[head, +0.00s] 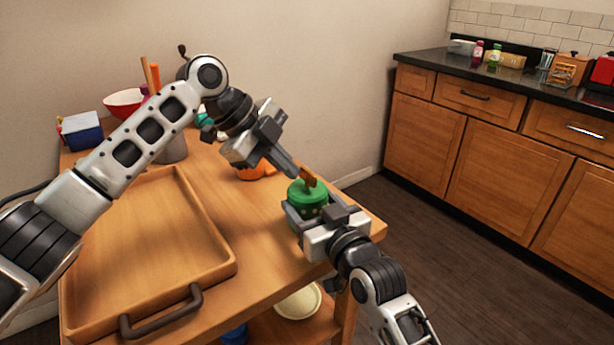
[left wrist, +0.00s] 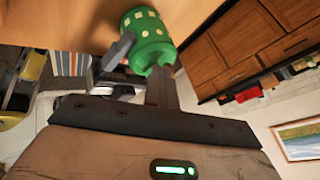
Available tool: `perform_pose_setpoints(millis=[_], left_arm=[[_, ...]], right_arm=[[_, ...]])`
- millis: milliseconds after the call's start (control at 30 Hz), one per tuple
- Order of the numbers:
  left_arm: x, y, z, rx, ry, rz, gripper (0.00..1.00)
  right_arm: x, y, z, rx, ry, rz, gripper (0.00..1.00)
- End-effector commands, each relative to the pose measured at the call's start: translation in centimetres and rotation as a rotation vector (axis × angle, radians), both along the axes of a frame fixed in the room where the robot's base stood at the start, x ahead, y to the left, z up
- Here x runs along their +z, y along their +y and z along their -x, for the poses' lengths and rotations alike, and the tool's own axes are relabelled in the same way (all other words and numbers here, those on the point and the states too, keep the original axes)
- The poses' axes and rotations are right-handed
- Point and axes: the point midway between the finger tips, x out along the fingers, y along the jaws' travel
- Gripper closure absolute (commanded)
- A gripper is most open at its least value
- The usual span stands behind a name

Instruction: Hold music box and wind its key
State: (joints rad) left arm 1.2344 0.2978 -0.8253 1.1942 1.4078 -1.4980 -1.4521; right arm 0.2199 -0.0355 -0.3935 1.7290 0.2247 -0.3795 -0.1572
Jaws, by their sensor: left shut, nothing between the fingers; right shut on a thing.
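The music box (head: 307,203) is a small green cylinder with pale spots, upright near the table's right edge. Its brown-orange key (head: 308,177) sticks up from the top. My right gripper (head: 311,212) is shut around the body of the music box. My left gripper (head: 294,173) is shut and empty, its fingertips pointing down right, close beside the key; whether they touch it I cannot tell. In the left wrist view the music box (left wrist: 148,38) is just beyond the left fingertips (left wrist: 160,72), and the key is hard to make out there.
A wooden tray (head: 212,250) with dark handles fills the table's left front. An orange object (head: 250,173) lies behind my left gripper. A blue box (head: 82,131) and a red bowl (head: 122,103) stand at the back. Counter cabinets (head: 500,135) are across the floor at right.

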Motion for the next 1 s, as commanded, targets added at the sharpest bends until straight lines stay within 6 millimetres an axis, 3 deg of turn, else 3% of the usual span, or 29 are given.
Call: perform_pose_setpoints(millis=[1000], left_arm=[[0.0, -1.9, -2.9, -0.002, 0.001, 0.001, 1.00]], right_arm=[[-0.1, 0.1, 0.0, 0.001, 0.002, 0.001, 0.60]])
